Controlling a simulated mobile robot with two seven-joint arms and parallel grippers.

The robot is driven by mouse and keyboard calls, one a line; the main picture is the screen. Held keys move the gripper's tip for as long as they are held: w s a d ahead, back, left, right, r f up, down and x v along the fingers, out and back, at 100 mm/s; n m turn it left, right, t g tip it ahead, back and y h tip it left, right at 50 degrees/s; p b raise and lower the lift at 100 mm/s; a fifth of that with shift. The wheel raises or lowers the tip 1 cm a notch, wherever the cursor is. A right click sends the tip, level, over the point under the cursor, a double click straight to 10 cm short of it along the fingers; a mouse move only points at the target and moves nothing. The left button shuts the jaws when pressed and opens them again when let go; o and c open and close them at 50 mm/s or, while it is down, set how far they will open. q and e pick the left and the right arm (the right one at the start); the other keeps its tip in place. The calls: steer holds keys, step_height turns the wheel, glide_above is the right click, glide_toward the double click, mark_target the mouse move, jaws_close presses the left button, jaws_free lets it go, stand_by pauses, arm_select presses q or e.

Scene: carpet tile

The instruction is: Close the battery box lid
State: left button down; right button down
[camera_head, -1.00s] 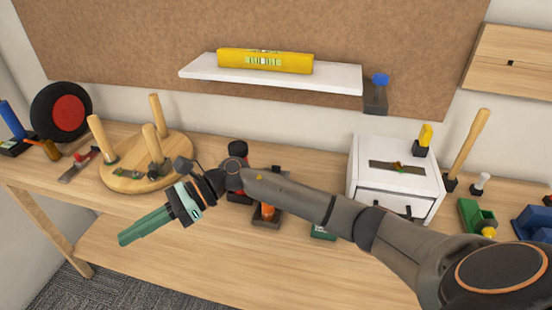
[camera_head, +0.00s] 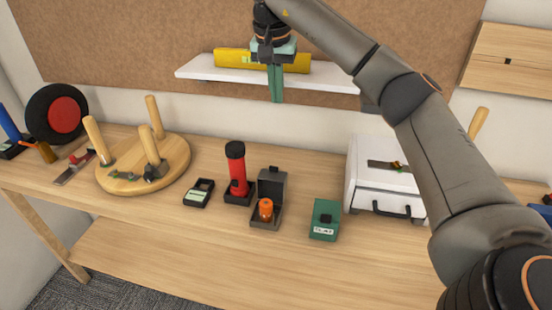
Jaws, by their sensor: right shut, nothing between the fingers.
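A small dark grey box (camera_head: 257,223), which looks like the battery box, sits on the bench near the middle. Its lid (camera_head: 272,183) stands upright at the back, so the box is open. An orange cylinder (camera_head: 266,209) stands inside it. My right gripper (camera_head: 277,97) is shut and empty, with its teal fingers pointing down. It is high above the box, in front of the wall shelf, touching nothing that I can see. My left gripper is not in view.
A red torch-like cylinder (camera_head: 238,170) stands close left of the box, with a small black tray (camera_head: 199,193) beyond it. A green box (camera_head: 325,219) is to the right, then a white drawer unit (camera_head: 371,187). The bench front (camera_head: 225,240) is clear.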

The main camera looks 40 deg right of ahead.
glide_above(272, 183)
steer(key=w+d, duration=0.3)
steer(key=d, duration=0.1)
steer(key=s+a+x, duration=0.1)
steer(key=x, duration=0.8)
steer(key=s+a+f+x, duration=0.1)
steer(key=a+x, duration=0.1)
steer(key=x, duration=0.7)
steer(key=shift+s+a+r, duration=0.1)
steer(key=shift+s+a, duration=0.5)
steer(key=shift+s, duration=0.25)
steer(key=shift+s+a+r, duration=0.1)
steer(key=shift+s+a, duration=0.45)
steer(key=shift+s, duration=0.3)
